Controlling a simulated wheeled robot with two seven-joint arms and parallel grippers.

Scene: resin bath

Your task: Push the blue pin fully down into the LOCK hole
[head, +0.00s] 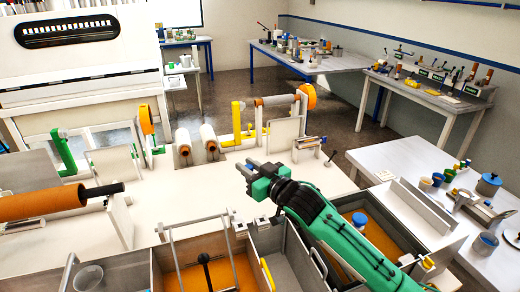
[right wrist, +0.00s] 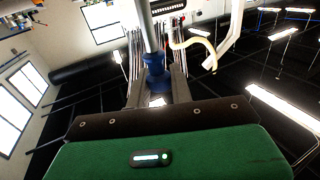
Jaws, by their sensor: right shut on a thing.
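My right gripper (head: 245,172) reaches in from the lower right, above the white bench near the front tanks. In the right wrist view its fingers (right wrist: 157,85) are shut on the blue pin (right wrist: 156,72), gripping its blue part. A grey shaft extends from the blue part away from the wrist. In the head view I cannot make out the pin at the gripper. The LOCK hole cannot be identified in either view, so I cannot tell how the pin stands to it. My left gripper is not in view.
Open tanks with orange liquid (head: 215,275) line the front edge, and a blue-topped jar (head: 360,220) stands in the right one. A side table (head: 390,165) is at right.

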